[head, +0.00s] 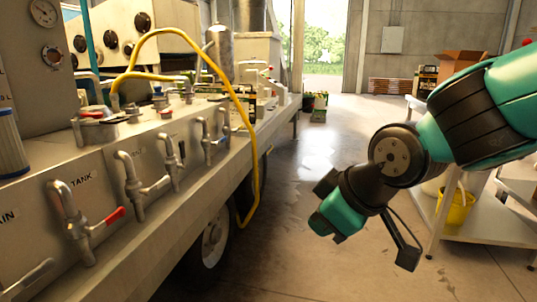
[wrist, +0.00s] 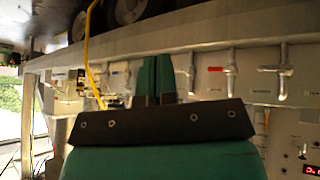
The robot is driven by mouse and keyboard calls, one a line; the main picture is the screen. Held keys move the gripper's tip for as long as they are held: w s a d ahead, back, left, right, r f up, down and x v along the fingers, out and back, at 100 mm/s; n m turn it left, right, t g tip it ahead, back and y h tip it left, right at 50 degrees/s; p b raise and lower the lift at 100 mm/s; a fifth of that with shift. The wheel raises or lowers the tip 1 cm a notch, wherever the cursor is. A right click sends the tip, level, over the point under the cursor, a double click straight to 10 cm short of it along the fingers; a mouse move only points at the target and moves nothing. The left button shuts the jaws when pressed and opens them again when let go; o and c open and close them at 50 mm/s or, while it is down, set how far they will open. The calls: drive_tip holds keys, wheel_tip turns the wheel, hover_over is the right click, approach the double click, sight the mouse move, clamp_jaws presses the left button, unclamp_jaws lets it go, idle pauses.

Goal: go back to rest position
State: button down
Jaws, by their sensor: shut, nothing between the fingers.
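My gripper (wrist: 158,75) shows in the wrist view as two green fingers close together, with nothing seen between them. In the head view my arm reaches in from the right and bends down over the open floor, and its end hangs apart from the trailer. The trailer (head: 135,262) stands along the left, with pipes and valves on its side panel. One valve has a red handle (head: 108,222). The wrist view shows the trailer upside down, with the valve row (wrist: 228,75) beyond the fingers. No gripper contact with anything is seen.
A yellow hose (head: 254,175) loops down the trailer's side near its wheel (head: 213,243). A white shelf (head: 480,228) with a yellow bucket (head: 457,211) stands at the right, beneath my arm. A cardboard box (head: 463,63) is behind. The floor between trailer and shelf is clear.

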drive_tip(key=s+d+f+m+g, duration=0.1)
drive_tip(key=s+d+m+g, duration=0.15)
drive_tip(key=s, duration=0.55)
drive_tip(key=s+d+m+g, duration=0.2)
drive_tip(key=s+d+g, duration=0.15)
drive_tip(key=s, duration=0.45)
wheel_tip(320, 180, up, 21)
drive_tip(key=p, duration=2.1)
drive_tip(key=shift+s+d, duration=0.25)
drive_tip(key=shift+d, duration=0.05)
drive_tip(key=shift+a+f+n, duration=0.1)
drive_tip(key=shift+n, duration=0.15)
